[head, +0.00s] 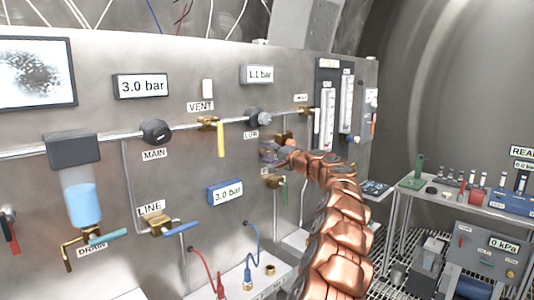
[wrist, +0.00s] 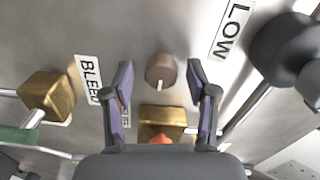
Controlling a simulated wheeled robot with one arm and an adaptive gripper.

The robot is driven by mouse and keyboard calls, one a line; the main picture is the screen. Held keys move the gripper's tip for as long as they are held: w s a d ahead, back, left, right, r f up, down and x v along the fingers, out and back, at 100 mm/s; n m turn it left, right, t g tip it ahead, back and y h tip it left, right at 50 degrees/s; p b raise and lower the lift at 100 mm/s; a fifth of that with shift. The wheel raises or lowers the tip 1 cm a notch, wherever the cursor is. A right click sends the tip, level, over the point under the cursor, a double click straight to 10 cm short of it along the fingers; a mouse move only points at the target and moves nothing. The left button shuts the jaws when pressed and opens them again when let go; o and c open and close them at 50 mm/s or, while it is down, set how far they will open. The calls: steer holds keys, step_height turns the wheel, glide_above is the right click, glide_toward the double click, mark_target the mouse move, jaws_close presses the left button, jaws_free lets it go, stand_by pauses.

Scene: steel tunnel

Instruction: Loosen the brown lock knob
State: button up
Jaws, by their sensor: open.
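The brown lock knob (wrist: 161,70) is a small round knob with a pale mark on its lower edge, on the grey panel in the wrist view. My gripper (wrist: 160,76) is open, with one purple-grey finger on each side of the knob. Gaps show between the knob and both fingers, so I see no contact. A brass fitting (wrist: 161,122) sits just below the knob, partly hidden by my gripper. In the head view my gripper (head: 276,153) is at the panel below the black LOW knob (head: 257,117); I cannot make out the brown knob there.
A BLEED label (wrist: 88,80) and a brass valve (wrist: 47,93) with a green handle (wrist: 20,135) are left of my gripper. The LOW label (wrist: 232,30) and a black knob (wrist: 284,48) are at right. A yellow-handled VENT valve (head: 220,138) is left in the head view.

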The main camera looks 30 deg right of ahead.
mark_target(267, 151)
steer(key=shift+s+d+r, duration=0.2)
steer(key=shift+s, duration=0.5)
steer(key=shift+v, duration=1.7)
steer(key=v, duration=0.6)
steer(key=shift+s, duration=0.35)
steer(key=shift+f, duration=0.15)
